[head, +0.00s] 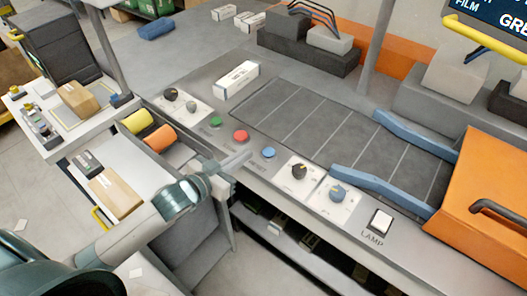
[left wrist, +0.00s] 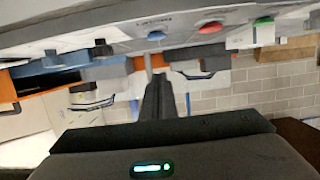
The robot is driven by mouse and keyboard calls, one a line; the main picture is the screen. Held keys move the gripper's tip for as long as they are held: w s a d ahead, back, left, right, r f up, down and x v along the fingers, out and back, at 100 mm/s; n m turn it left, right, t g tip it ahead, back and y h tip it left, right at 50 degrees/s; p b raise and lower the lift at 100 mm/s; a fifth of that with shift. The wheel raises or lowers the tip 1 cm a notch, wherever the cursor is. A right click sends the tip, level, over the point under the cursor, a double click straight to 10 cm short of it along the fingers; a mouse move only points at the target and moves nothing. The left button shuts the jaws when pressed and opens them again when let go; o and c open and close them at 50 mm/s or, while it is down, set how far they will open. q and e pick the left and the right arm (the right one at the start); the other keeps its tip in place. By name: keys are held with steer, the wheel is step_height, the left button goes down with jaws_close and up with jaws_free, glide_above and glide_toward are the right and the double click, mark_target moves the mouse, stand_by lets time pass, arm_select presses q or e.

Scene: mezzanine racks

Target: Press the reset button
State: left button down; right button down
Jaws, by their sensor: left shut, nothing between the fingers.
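A blue round button (head: 267,152) sits on the grey control panel, with a small label in front of it that seems to read RESET. A red button (head: 240,135) and a green button (head: 215,121) stand in a row to its left. My left gripper (head: 243,157) is shut and empty, its tip just left of and in front of the blue button, apparently apart from it. The left wrist view is upside down; it shows the blue button (left wrist: 140,32), the red button (left wrist: 210,27) and my shut fingers (left wrist: 158,85). My right gripper is not in view.
Black and blue knobs (head: 299,171) on white plates and a white lamp switch (head: 381,220) lie right of the buttons. A white box (head: 236,79) stands behind them. Blue guide rails (head: 385,187) and an orange housing (head: 485,200) bound the conveyor's right side.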

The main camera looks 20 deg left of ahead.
arm_select(q)
steer(key=p, duration=0.3)
glide_above(268, 154)
steer(key=s+a, duration=0.1)
steer(key=s, duration=0.1)
step_height(268, 154, down, 2)
steer(key=shift+a, duration=0.1)
steer(key=f, duration=0.2)
steer(key=f+p, duration=0.1)
steer(key=shift+w, duration=0.25)
steer(key=shift+f, duration=0.75)
